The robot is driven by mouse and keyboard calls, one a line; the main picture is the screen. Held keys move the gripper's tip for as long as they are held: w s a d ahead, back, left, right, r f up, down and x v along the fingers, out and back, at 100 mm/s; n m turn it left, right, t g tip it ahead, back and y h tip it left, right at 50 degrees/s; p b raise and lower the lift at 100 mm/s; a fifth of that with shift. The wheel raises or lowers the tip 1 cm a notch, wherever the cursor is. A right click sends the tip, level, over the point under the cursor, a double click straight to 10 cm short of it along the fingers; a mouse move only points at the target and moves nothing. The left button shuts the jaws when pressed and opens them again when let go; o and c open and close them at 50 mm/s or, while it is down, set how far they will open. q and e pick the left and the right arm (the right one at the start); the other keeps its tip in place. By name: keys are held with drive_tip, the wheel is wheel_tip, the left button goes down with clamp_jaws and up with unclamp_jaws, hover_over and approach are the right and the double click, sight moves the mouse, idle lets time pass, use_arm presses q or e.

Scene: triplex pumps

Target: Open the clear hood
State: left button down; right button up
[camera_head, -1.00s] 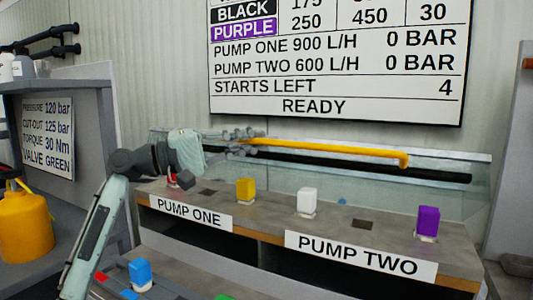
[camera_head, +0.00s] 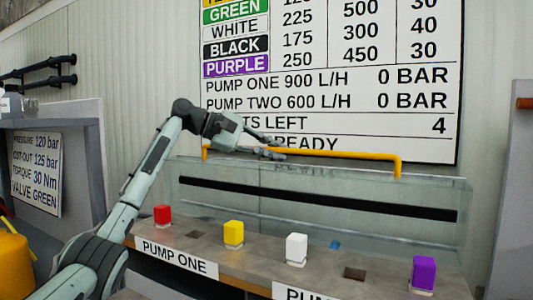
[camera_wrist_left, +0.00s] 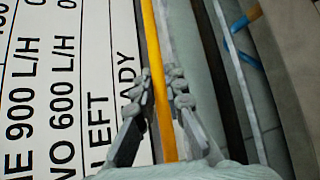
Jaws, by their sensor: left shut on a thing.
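The clear hood (camera_head: 340,220) stands raised behind the pump bench in the head view, its see-through panel crossed by a black strip. A yellow handle bar (camera_head: 345,154) runs along its top edge. My left gripper (camera_head: 276,150) reaches in from the left and is shut on the yellow bar near its middle. In the left wrist view the bar (camera_wrist_left: 152,45) passes between the two fingers (camera_wrist_left: 163,95). My right gripper is not in view.
Red (camera_head: 162,215), yellow (camera_head: 233,233), white (camera_head: 296,248) and purple (camera_head: 423,272) blocks stand on the bench (camera_head: 190,233) before the hood. A wall board (camera_head: 335,75) is close behind the bar. A grey cabinet (camera_head: 85,140) stands at left.

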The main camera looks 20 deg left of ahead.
use_arm(q)
drive_tip(key=shift+w+d+f+n+g, duration=0.15)
drive_tip(key=shift+w+g, duration=0.1)
drive_tip(key=shift+w, duration=0.4)
drive_tip(key=shift+w+a+f+n+g, duration=0.1)
drive_tip(key=shift+w+n+g, duration=0.1)
drive_tip(key=shift+w, duration=0.4)
drive_tip(key=shift+w+d+f+n+g, duration=0.15)
drive_tip(key=shift+w+g, duration=0.1)
drive_tip(key=shift+w, duration=0.4)
drive_tip(key=shift+a, duration=0.15)
drive_tip(key=c, duration=1.6)
unclamp_jaws()
drive_tip(key=shift+o, duration=0.2)
drive_tip(key=v, duration=1.2)
drive_tip(key=shift+r, duration=0.25)
drive_tip(key=shift+f, duration=0.1)
